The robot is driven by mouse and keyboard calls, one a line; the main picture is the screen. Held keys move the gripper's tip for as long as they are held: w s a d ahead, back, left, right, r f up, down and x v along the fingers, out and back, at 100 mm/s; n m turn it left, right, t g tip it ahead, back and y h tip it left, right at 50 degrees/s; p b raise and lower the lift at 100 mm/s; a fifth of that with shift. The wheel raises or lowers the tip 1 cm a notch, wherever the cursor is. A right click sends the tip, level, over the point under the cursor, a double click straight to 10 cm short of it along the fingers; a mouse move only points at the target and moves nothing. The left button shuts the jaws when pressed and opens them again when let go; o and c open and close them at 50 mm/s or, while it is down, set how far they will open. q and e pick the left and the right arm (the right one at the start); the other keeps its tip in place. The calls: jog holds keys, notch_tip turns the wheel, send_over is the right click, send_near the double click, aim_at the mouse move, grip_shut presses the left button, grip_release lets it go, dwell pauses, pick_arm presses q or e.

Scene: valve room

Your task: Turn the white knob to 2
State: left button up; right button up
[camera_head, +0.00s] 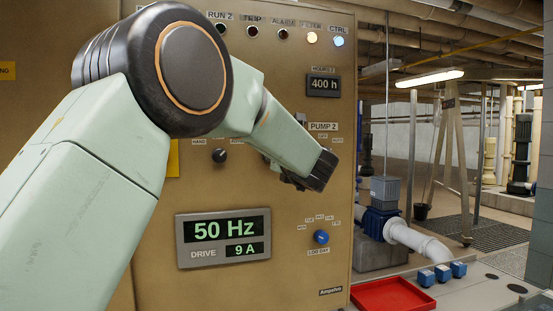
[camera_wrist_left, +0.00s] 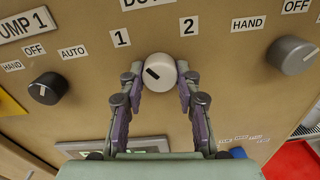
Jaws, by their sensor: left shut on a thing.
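The white knob (camera_wrist_left: 160,71) is on the tan panel in the left wrist view, below the labels 1 (camera_wrist_left: 120,38) and 2 (camera_wrist_left: 189,26). Its black mark lies left of its middle and slants up to the left, toward the 1 side. My left gripper (camera_wrist_left: 160,80) is shut on the knob, one finger on each side. In the head view my left arm crosses the panel and hides the white knob; the gripper's fingers are mostly hidden there. My right gripper is in neither view.
A black knob (camera_wrist_left: 47,88) is left of the gripper and a grey knob (camera_wrist_left: 291,54) right of it. A blue knob (camera_head: 321,237) sits lower on the panel, right of the 50 Hz display (camera_head: 223,238). A red tray (camera_head: 391,296) lies beside small blue blocks (camera_head: 443,273).

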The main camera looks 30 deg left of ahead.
pick_arm(q)
jog(key=m, duration=0.3)
jog(key=shift+m, duration=0.3)
jog(key=m+p, duration=0.5)
jog(key=m, duration=0.7)
jog(key=shift+s+m, duration=0.1)
jog(key=shift+m, duration=0.3)
jog(key=shift+f, duration=0.1)
jog(key=o, duration=1.1)
jog(key=shift+s+d+r, duration=0.1)
jog(key=shift+d+r, duration=0.15)
jog(key=shift+d, duration=0.05)
jog(key=shift+o, duration=0.2)
jog(key=shift+a, duration=0.1)
jog(key=shift+a, duration=0.1)
